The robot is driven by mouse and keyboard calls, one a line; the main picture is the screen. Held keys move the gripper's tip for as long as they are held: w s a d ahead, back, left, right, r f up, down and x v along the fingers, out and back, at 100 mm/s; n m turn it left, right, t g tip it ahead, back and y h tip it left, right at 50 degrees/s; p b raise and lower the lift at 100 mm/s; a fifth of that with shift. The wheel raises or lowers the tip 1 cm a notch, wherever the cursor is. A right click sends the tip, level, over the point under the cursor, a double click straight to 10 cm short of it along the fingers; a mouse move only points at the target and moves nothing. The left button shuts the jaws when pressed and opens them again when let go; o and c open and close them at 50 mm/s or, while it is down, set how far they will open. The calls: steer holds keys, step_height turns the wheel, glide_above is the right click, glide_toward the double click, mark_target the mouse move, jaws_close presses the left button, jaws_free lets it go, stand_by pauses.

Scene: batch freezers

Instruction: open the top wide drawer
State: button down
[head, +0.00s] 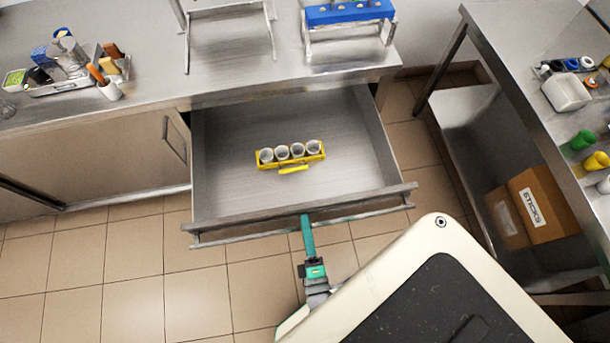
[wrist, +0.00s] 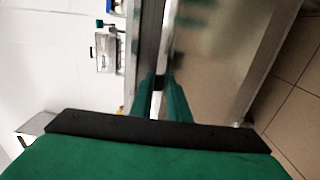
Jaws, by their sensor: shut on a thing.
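The top wide drawer (head: 230,190) is pulled well out from under the steel counter in the head view. Its inside is in plain sight. A yellow rack (head: 318,157) with several white cups stands in it, with a small yellow piece in front. The drawer's bar handle (head: 350,216) runs along its front edge. My green gripper (head: 306,220) reaches the middle of this handle and is shut on it. In the wrist view, the two green fingers (wrist: 160,85) close around the bar, which runs up the picture.
The steel counter (head: 130,110) above holds a tray of small items and a blue rack. At right, a steel table (head: 505,60) bears bottles, with a box marked STICKS (head: 545,205) on its lower shelf. Tiled floor (head: 110,260) is clear in front of the drawer at left.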

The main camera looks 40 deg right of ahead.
steer(key=c, duration=1.7)
jaws_free()
steer(key=v, duration=1)
steer(key=shift+s+a, duration=0.15)
steer(key=shift+s, duration=0.2)
steer(key=w+a+r+m+y, duration=0.1)
steer(key=a+r+m+y, duration=0.1)
steer(key=a+r+m, duration=0.1)
steer(key=w+a+r+m+y, duration=0.1)
steer(key=a+r+m+y, duration=0.2)
steer(key=a+r+m, duration=0.1)
steer(key=w+a+r+m+y, duration=0.1)
steer(key=a+r+m+y, duration=0.2)
steer(key=r+m, duration=0.2)
steer(key=shift+a+r+m, duration=0.1)
steer(key=shift+a+m, duration=0.05)
steer(key=shift+m, duration=0.15)
